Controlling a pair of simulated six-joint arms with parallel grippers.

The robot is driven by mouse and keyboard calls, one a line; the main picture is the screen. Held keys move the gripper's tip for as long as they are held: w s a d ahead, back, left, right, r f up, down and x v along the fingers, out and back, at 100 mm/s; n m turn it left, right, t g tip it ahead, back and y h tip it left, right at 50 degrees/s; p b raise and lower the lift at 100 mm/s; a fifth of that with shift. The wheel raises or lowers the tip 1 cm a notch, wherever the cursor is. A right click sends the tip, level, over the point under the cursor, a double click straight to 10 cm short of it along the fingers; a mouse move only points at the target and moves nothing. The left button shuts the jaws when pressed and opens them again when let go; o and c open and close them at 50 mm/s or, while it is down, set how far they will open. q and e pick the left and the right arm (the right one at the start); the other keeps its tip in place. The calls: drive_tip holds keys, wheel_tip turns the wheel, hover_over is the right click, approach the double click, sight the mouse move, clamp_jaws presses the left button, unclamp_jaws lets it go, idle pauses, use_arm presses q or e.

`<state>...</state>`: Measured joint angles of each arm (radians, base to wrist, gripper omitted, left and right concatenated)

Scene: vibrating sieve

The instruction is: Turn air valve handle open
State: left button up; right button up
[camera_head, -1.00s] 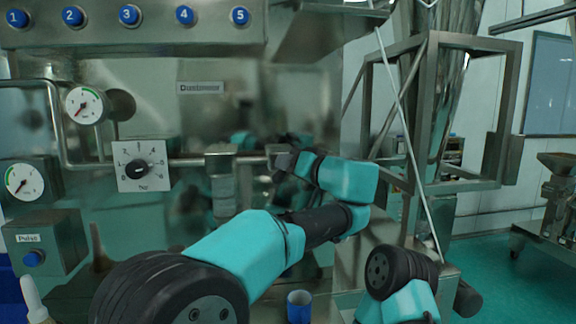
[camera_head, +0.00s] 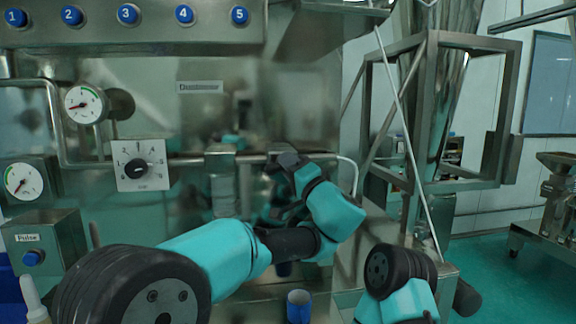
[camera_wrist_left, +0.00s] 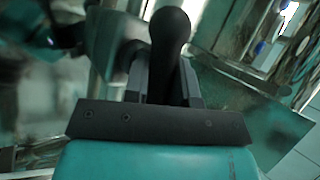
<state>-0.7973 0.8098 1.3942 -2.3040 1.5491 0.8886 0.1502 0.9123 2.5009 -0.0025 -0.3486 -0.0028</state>
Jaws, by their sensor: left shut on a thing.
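The air valve handle (camera_wrist_left: 170,30) is a black lever with a rounded end. In the left wrist view it stands between the two dark fingers of my left gripper (camera_wrist_left: 163,80), which is shut on it. In the head view my left gripper (camera_head: 287,160) is at the right part of the horizontal pipe, tilted up to the left. The handle is mostly hidden there by the gripper. The valve body is hard to make out. My right gripper is out of view; only part of its arm shows at the bottom right.
Left of the gripper are a numbered dial (camera_head: 150,182), an upper gauge (camera_head: 86,104), a lower gauge (camera_head: 23,182) and a Pulse button box (camera_head: 45,242). A blue cup (camera_head: 299,304) stands below the arm. A metal frame (camera_head: 427,110) rises at right.

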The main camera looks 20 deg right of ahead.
use_arm(q)
drive_tip(key=shift+m+t+h, duration=1)
drive_tip(key=shift+m, duration=1.1)
drive_tip(key=o, duration=0.9)
drive_tip(key=shift+f, duration=0.1)
drive_tip(key=v, duration=0.7)
drive_tip(key=shift+s+f, duration=0.15)
drive_tip(key=shift+s, duration=0.05)
